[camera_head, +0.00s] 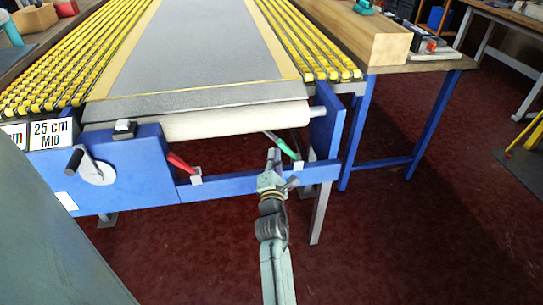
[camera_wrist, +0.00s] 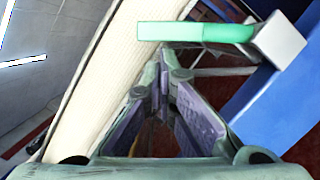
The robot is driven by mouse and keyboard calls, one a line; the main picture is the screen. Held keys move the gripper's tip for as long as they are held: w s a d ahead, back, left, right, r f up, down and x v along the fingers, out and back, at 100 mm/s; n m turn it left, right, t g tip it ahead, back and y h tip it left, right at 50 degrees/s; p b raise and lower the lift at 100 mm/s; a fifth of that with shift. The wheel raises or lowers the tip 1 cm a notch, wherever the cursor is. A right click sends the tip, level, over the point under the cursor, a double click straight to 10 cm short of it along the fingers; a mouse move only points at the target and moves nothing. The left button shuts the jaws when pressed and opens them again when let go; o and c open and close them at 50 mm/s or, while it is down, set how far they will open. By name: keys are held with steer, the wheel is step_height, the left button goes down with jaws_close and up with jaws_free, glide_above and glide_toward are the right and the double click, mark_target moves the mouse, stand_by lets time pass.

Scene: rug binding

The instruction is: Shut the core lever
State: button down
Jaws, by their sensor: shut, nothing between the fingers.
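A green-handled lever (camera_head: 282,146) is mounted on a pale block on the blue front rail, below the right part of the pale roll (camera_head: 215,124). It slants up and to the left. In the wrist view the green lever (camera_wrist: 195,32) lies across the top, just beyond my fingertips, with its pale block (camera_wrist: 278,38) at right. A red-handled lever (camera_head: 180,162) sits farther left on the same rail. No label shows which is the core lever. My gripper (camera_head: 273,153) is shut and empty, close to the green lever; I cannot tell whether they touch. It also shows in the wrist view (camera_wrist: 163,58).
The blue frame rail (camera_head: 240,184) and right upright (camera_head: 323,130) stand close to my gripper. A crank handle (camera_head: 90,168) is at left. A wooden block (camera_head: 375,35) lies on the side bench at right. The red floor in front is open.

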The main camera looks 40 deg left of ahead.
steer(key=shift+w+d+r+m+p, duration=0.1)
steer(key=shift+d+r+m+p, duration=0.05)
steer(key=shift+r+m+p, duration=0.25)
